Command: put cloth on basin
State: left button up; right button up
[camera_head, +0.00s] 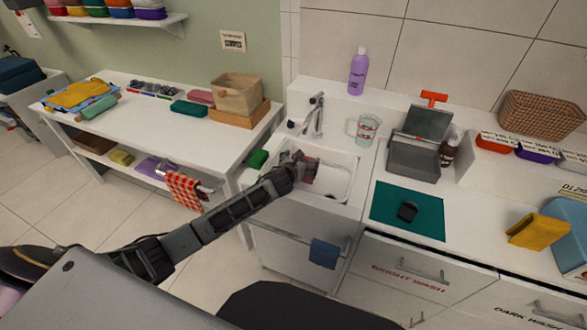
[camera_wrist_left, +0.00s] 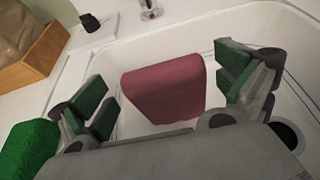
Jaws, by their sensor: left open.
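The white basin (camera_head: 340,192) is a sink set in the counter below a metal faucet (camera_head: 317,115). A dark red folded cloth (camera_wrist_left: 165,88) is inside the basin, against its white inner surface (camera_wrist_left: 225,32); whether it touches the bottom is unclear. In the head view the cloth is small and partly hidden by the gripper. My left gripper (camera_head: 303,170) reaches over the basin from the left. In the wrist view its green-padded fingers (camera_wrist_left: 166,78) are spread on either side of the cloth, with gaps on both sides. My right gripper is out of view.
A green sponge-like block (camera_head: 258,159) sits beside the basin's left edge. A glass mug (camera_head: 364,128) and purple bottle (camera_head: 358,74) stand behind it. A grey open box (camera_head: 413,160) and teal mat (camera_head: 389,212) are to the right. A blue cloth (camera_head: 324,253) hangs on the front rail.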

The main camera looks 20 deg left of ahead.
pick_arm(q)
jog(key=shift+v, duration=1.05)
jog(key=v, duration=0.9)
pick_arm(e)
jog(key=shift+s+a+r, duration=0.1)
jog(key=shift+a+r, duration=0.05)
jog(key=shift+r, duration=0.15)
pick_arm(q)
jog(key=shift+s, duration=0.1)
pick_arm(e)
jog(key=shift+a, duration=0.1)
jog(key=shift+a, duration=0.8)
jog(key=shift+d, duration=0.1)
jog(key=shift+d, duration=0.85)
